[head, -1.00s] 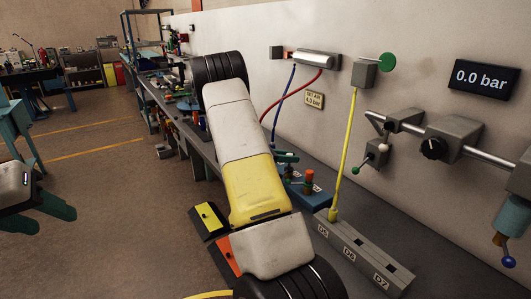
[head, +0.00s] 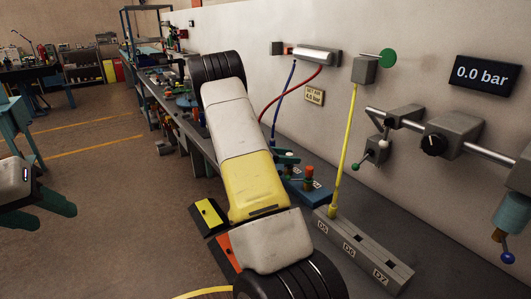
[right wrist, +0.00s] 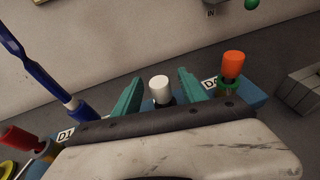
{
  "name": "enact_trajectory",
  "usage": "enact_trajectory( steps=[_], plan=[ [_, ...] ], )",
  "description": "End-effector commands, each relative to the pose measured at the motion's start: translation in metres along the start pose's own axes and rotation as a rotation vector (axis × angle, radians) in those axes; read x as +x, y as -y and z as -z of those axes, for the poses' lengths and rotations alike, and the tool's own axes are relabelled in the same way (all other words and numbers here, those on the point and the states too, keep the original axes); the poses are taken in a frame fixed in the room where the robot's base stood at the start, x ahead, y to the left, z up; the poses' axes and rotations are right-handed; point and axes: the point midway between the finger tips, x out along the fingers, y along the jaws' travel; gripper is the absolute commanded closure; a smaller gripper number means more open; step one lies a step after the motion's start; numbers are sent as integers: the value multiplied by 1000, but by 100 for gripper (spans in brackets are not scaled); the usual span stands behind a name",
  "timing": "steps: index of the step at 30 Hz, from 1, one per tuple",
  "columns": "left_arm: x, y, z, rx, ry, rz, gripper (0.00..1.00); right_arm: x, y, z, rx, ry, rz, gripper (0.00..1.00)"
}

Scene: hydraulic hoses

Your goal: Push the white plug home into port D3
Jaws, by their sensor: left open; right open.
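The white plug (right wrist: 160,88) stands upright between the two teal fingers of my right gripper (right wrist: 160,84) in the right wrist view. The fingers are open, with a gap on each side of the plug. The plug's lower part and its port label are hidden behind my gripper body, so I cannot tell how deep it sits. In the head view my right gripper (head: 278,155) is over the blue port block (head: 322,197), and the white plug cannot be made out there. My left gripper (head: 57,216) is open and empty at the left, away from the bench.
An orange-topped plug (right wrist: 232,66) stands right of the white plug. A blue hose (right wrist: 55,85) ends near label D1 (right wrist: 66,135), and a red plug (right wrist: 18,138) is at lower left. A yellow hose (head: 344,150) rises from the grey block (head: 362,251) on the right.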

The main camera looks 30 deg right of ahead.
Motion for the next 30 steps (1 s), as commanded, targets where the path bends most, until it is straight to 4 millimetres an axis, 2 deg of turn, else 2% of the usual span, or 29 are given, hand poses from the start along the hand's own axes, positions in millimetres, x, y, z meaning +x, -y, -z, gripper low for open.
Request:
enact_trajectory(
  steps=[9,15,30],
  plan=[
    [0,0,0,0,0,0,53,-50,-1,0,-1,-1,-4,50],
    [0,0,0,0,0,0,53,-72,0,0,0,0,-2,50],
    [0,0,0,0,0,0,53,-76,0,0,0,0,-1,50]
  ],
)
